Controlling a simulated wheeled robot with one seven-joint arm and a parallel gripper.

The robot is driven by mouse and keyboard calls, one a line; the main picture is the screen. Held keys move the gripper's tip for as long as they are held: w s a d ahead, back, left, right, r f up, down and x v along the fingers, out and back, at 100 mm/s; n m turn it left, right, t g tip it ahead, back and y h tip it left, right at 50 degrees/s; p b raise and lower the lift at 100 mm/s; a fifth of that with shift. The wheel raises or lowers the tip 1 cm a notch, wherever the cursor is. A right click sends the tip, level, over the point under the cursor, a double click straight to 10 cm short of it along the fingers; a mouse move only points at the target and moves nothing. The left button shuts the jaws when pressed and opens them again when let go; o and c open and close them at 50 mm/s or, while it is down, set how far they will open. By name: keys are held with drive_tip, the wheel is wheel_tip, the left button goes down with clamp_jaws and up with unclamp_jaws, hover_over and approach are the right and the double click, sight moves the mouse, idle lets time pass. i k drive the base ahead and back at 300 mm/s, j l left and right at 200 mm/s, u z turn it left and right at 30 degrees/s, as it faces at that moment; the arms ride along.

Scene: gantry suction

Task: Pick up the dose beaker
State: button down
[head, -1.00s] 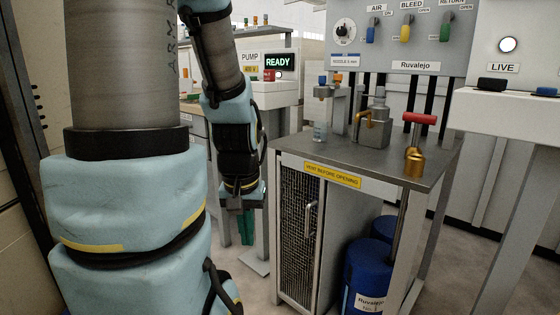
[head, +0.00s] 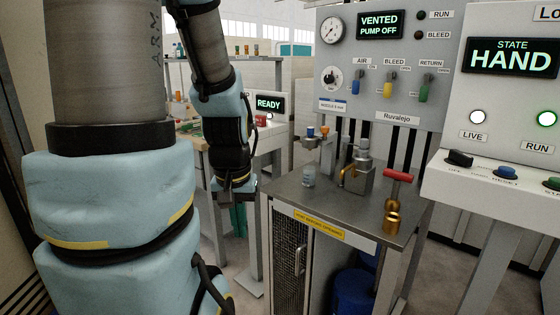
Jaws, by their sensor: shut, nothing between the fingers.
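A small clear vessel (head: 308,175) with a pale label, which looks like the dose beaker, stands upright on the left part of the grey cabinet top (head: 330,205). It stands beneath a small fixture with orange and blue caps (head: 317,133). My gripper (head: 236,192) hangs at the end of my blue-sleeved arm, left of the cabinet and apart from the vessel. It points down, is shut and holds nothing. Its fingertips are small and dark in this view.
A brass-spouted metal block (head: 357,178) and a brass valve with a red handle (head: 397,190) stand right of the vessel. A control panel (head: 388,90) rises behind. A "HAND" console (head: 510,125) is at right. Blue drums (head: 353,290) sit below.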

sight(309, 172)
drive_tip(key=i+j+z, duration=0.15)
drive_tip(key=i+j, duration=0.25)
drive_tip(key=i+j+z, duration=0.15)
drive_tip(key=i+j, duration=0.3)
drive_tip(key=i+j+z, duration=0.15)
drive_tip(key=i+j, duration=0.25)
drive_tip(key=j, duration=0.15)
drive_tip(key=i+j+z, duration=0.15)
drive_tip(key=i+j, duration=0.2)
drive_tip(key=j, duration=0.2)
